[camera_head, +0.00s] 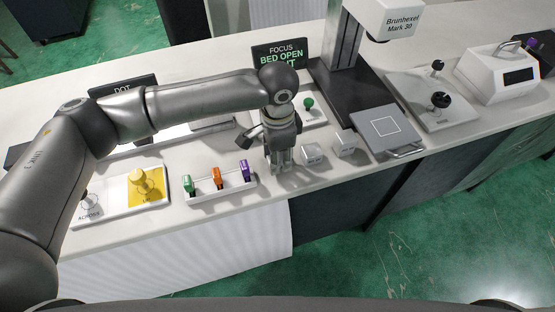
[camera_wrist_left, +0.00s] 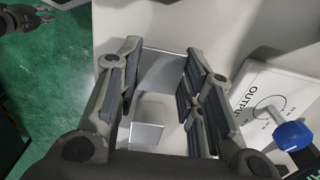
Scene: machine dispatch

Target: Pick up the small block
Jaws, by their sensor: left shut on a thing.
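My left gripper (camera_head: 281,166) points down over the counter near its front edge, left of two small whitish blocks. The near block (camera_head: 312,153) stands just right of the fingers, and the other block (camera_head: 344,143) stands further right. In the left wrist view my left gripper (camera_wrist_left: 162,85) is shut on a small grey block (camera_wrist_left: 160,70) between its fingers. A pale square face (camera_wrist_left: 146,137) shows below it. The fingers mostly hide the held block in the head view. My right gripper (camera_wrist_left: 40,17) shows small at the top left of the wrist view, with its fingers apart.
A rack (camera_head: 222,190) with green, orange and purple items is left of the gripper. A grey plate (camera_head: 387,130) of the machine is to the right. A panel marked OUTPUT with a blue knob (camera_wrist_left: 292,135) is close beside the gripper. The counter's front edge is close.

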